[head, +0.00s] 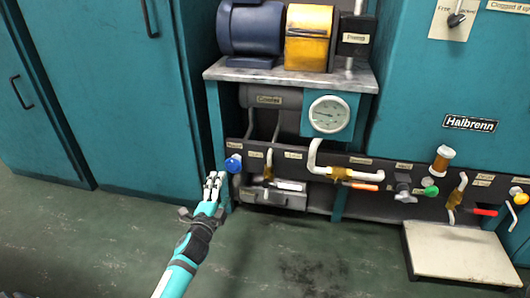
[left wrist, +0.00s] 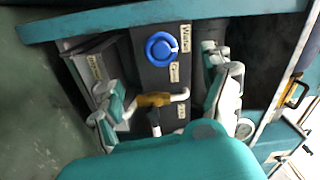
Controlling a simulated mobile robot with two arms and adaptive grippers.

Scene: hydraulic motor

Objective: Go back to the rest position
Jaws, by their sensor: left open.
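My left gripper (head: 214,181) is at the front of the hydraulic unit, just left of and a little below a round blue knob (head: 233,163). In the left wrist view the fingers of my left gripper (left wrist: 160,75) stand wide apart with nothing between them. The blue knob (left wrist: 161,48) shows beyond the fingers there, on a dark panel with labels. The gripper looks apart from the knob, though the exact gap is hard to judge. My right gripper is in neither view.
The unit carries a blue motor (head: 250,30), a yellow housing (head: 308,36) and a pressure gauge (head: 329,114). Valves with a red handle (head: 364,186) and a green knob (head: 430,190) line the lower panel. A pale platform (head: 459,253) lies at right. Green floor (head: 100,245) is open at left.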

